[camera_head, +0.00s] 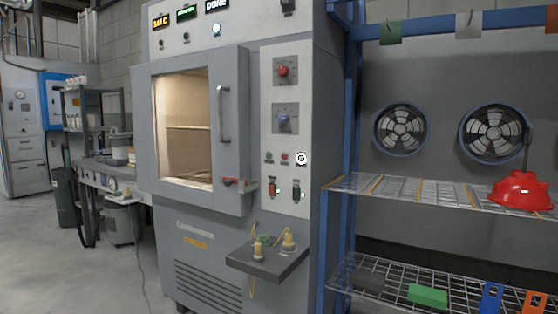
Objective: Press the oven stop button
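The grey oven (188,233) stands at the centre with its windowed door shut and a lit chamber (183,130) behind the glass. Its control panel (285,100) is to the right of the door. A red knob (283,71) and a blue knob (285,121) sit above. Neither gripper is in view.
A small shelf (267,264) with yellow-topped fittings juts out below the panel. A blue-framed wire rack (420,195) stands at right, holding a red hood (521,190). The floor (60,270) at front left is clear.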

